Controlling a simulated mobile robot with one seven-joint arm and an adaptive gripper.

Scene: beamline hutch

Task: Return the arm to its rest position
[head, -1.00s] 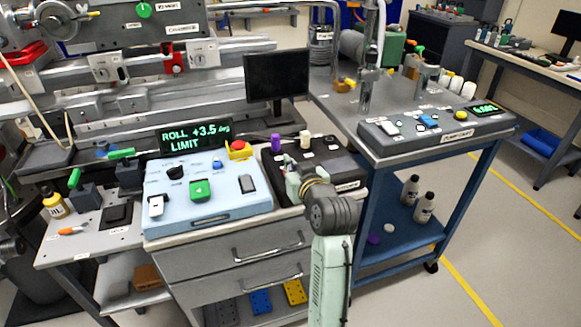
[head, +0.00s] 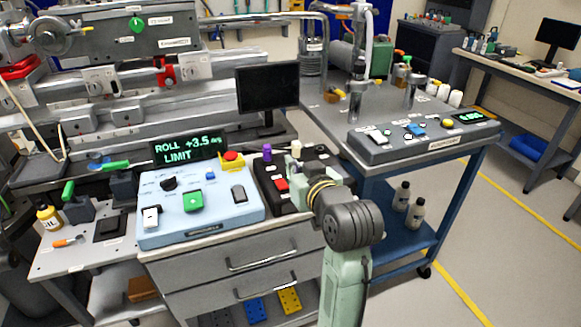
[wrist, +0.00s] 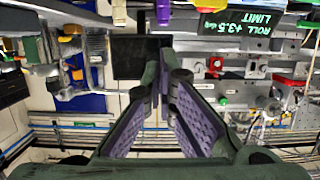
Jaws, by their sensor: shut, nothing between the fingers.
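My arm rises at the lower middle of the head view, and its wrist end with my gripper (head: 295,160) is over the black control box (head: 264,190). The gripper's fingers are small there and partly hidden by my own wrist. In the wrist view, which is upside down, the two purple-padded fingers of my gripper (wrist: 161,58) come together at their tips with nothing between them. The black box carries a purple knob (head: 267,152), a pale knob and a red button (head: 281,185).
Left of the box is a light blue panel (head: 165,232) with a green switch; its display (head: 187,149) reads "ROLL +3.5 deg LIMIT". A monitor (head: 267,88) stands behind. A blue cart (head: 362,157) with another control panel (head: 385,149) is at right. Open floor lies farther right.

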